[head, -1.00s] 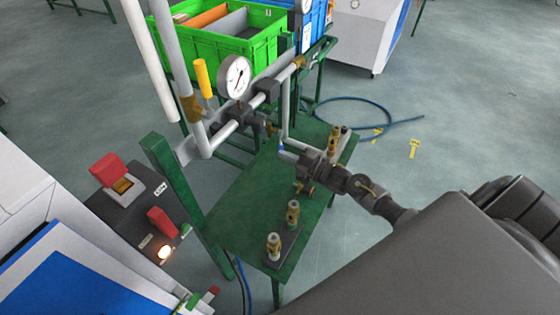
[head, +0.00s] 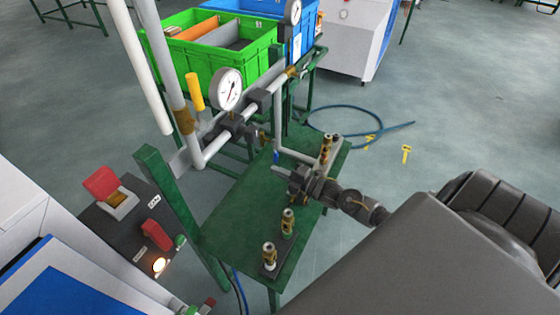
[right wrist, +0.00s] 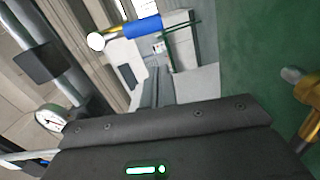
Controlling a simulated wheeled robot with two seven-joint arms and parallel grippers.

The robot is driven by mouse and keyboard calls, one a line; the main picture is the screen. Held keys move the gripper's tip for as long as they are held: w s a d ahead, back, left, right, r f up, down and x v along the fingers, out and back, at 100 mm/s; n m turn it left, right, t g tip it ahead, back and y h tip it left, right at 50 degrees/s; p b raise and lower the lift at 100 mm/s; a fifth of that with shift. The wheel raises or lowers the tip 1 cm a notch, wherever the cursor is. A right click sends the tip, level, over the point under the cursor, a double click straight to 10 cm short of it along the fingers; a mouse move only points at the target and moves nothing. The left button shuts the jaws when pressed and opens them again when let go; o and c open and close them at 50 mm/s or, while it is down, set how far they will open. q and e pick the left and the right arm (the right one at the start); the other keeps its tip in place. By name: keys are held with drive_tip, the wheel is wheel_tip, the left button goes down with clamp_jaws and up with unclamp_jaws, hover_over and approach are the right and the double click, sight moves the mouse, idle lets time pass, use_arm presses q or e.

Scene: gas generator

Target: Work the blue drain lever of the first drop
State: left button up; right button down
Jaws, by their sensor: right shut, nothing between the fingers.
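The blue drain lever (head: 276,157) shows in the head view as a small blue piece at the lower end of the pipework, just above the green table. In the right wrist view a blue sleeve (right wrist: 143,28) on a valve stem, with a white round end beside it, appears to be this lever. My right gripper (head: 290,174) is shut and empty, just right of and below the lever in the head view. A small gap seems to separate them. The fingertips do not show clearly in the wrist view. My left gripper is not in view.
The green table (head: 235,215) carries brass valves (head: 288,220) at its front and another (head: 326,150) at its back right. A pressure gauge (head: 227,90) and grey pipes stand close behind. A switch panel (head: 125,225) is at left. A blue hose (head: 350,108) lies on the floor.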

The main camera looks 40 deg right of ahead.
drive_tip(key=b+v, duration=0.1)
drive_tip(key=v, duration=0.8)
drive_tip(key=shift+s+b, duration=0.35)
drive_tip(key=shift+b, duration=0.05)
drive_tip(key=shift+s+d+r, duration=0.1)
drive_tip(key=shift+s+d, duration=0.1)
drive_tip(key=shift+s, duration=0.2)
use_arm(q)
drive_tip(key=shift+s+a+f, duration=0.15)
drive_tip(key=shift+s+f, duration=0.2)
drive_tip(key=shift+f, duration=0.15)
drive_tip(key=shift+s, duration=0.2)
use_arm(e)
drive_tip(key=shift+a, duration=0.1)
